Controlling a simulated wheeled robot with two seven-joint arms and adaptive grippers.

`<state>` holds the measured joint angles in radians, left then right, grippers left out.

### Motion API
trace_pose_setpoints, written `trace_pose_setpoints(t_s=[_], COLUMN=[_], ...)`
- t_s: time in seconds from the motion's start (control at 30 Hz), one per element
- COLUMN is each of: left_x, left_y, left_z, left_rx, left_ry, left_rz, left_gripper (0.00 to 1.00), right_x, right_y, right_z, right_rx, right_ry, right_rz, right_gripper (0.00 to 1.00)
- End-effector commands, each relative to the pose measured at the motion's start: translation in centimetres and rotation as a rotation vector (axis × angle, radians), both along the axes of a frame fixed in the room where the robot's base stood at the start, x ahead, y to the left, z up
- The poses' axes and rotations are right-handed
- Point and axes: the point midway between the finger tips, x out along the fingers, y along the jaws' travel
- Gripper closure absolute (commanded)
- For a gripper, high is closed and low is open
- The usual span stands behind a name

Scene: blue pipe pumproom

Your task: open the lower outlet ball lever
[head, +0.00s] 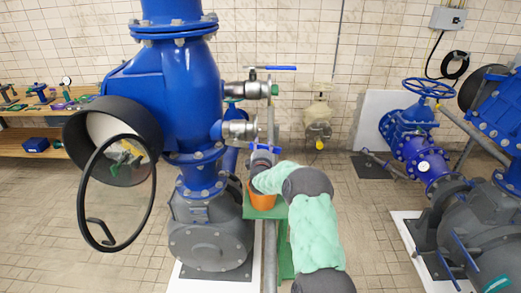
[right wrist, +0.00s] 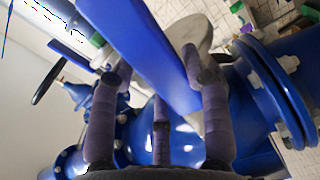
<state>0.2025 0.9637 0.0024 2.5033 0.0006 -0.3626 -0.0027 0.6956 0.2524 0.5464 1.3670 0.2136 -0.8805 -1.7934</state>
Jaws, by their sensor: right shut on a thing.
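The lower outlet ball valve (head: 240,130) is a metal valve on the right side of the big blue pump body. Its blue lever (right wrist: 150,50) runs as a broad flat bar between the fingers in the right wrist view; in the head view it is mostly hidden. My right gripper (head: 262,160) is just below and right of the lower valve. In the right wrist view its dark fingers (right wrist: 160,110) are shut on the blue lever. The upper ball valve (head: 250,90) has a blue lever (head: 272,68) pointing right, level. My left gripper is not in view.
An orange bucket (head: 262,195) stands on a green stand (head: 281,209) under the right gripper. A vertical grey pipe (head: 270,255) runs beside it. Blue pumps and pipes (head: 430,165) stand at right, with open tiled floor between.

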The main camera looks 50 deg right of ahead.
Motion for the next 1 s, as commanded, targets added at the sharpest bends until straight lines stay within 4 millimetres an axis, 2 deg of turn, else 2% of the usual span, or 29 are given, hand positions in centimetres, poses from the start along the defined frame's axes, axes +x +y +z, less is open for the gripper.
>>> trace_pose_setpoints(t_s=[0.03,0.3,0.97,1.0], left_x=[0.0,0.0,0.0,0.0], left_y=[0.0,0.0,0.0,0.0], left_z=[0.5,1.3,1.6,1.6], left_rx=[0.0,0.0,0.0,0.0], left_ry=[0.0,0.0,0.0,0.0], left_rz=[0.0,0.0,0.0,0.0], left_gripper=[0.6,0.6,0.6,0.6], right_x=[0.0,0.0,0.1,0.1], right_y=[-0.1,0.0,-0.1,-0.1], right_z=[0.8,2.2,2.9,2.9], right_rx=[-0.024,-0.107,-0.149,-0.149], right_ry=[0.023,0.128,0.169,0.169], right_rz=[0.0,0.0,0.0,0.0], right_gripper=[1.0,1.0,1.0,0.41])
